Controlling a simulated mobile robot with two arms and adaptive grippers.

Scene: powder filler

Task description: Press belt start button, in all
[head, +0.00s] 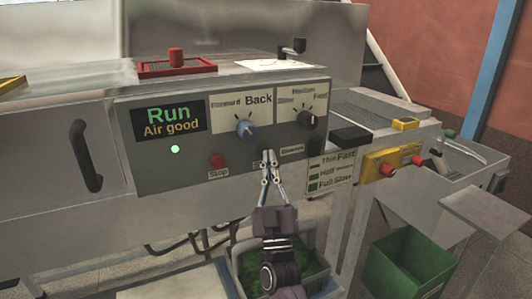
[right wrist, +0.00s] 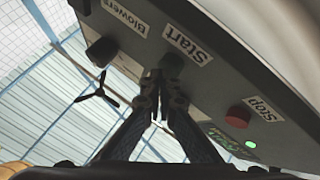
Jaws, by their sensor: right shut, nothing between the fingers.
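The grey control panel (head: 140,135) faces me on the machine's front. Its display (head: 168,119) reads "Run" and "Air good". My right gripper (head: 268,157) is shut and empty, with its fingertips at the panel between the red stop button (head: 217,161) and the "Blowers" label. In the right wrist view the fingertips (right wrist: 168,82) are right by the "Start" label (right wrist: 188,45). The stop button (right wrist: 239,114) is clear of the fingers. My left gripper is out of view.
A blue-grey knob (head: 246,129) and a black knob (head: 307,119) sit above the fingers. A green bin (head: 405,262) stands below right. A black handle (head: 85,156) is at left.

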